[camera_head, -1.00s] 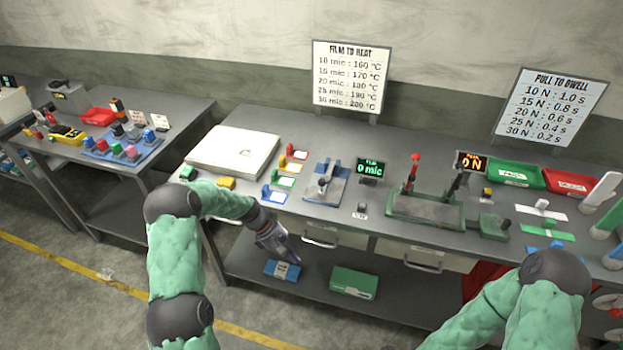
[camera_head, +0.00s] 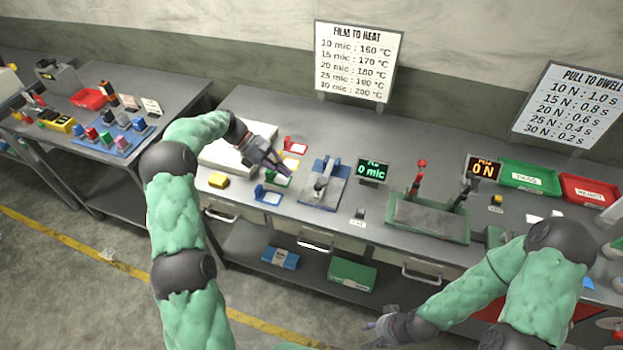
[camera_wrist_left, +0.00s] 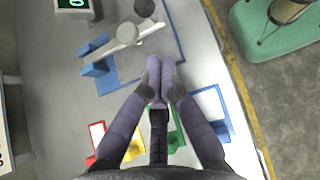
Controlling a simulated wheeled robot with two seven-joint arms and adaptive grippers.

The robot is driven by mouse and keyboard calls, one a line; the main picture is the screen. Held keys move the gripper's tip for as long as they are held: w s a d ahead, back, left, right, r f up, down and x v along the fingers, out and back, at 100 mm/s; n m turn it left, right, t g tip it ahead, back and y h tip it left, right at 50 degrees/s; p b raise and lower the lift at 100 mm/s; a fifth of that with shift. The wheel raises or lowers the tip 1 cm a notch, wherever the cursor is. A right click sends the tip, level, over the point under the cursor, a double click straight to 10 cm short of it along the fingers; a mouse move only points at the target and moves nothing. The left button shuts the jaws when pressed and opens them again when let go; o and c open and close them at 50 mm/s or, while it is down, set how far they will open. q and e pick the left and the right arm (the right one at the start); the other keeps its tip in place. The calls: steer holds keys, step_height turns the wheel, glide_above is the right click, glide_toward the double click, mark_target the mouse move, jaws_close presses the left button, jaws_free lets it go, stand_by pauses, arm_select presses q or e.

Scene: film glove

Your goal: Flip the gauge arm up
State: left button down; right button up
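The film gauge has a blue base (camera_head: 338,193) and a light grey arm (camera_head: 325,180). The arm lies across the base, with its tilt hard to judge. In the left wrist view the gauge arm (camera_wrist_left: 122,42) is a pale bar with a round knob, just beyond the fingertips. My left gripper (camera_head: 287,173) is just left of the gauge, above the table. Its purple fingertips (camera_wrist_left: 160,68) are together with nothing seen between them, apart from the arm. My right gripper (camera_head: 372,328) is low in front of the table; its fingers are too small to read.
The gauge display (camera_head: 373,171) reads 0 mic, right of the gauge. Small coloured holders, including a blue one (camera_head: 267,195), stand beneath and left of my left gripper. A white slab (camera_head: 222,157) lies behind my left wrist. A green lever fixture (camera_head: 430,217) stands further right.

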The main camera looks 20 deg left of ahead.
mark_target(316, 197)
arm_select(q)
steer(key=b+x, duration=0.1)
steer(key=x, duration=0.9)
steer(key=shift+s+r, duration=0.1)
steer(key=shift+s, duration=0.05)
steer(key=shift+r, duration=0.1)
stand_by(0.4)
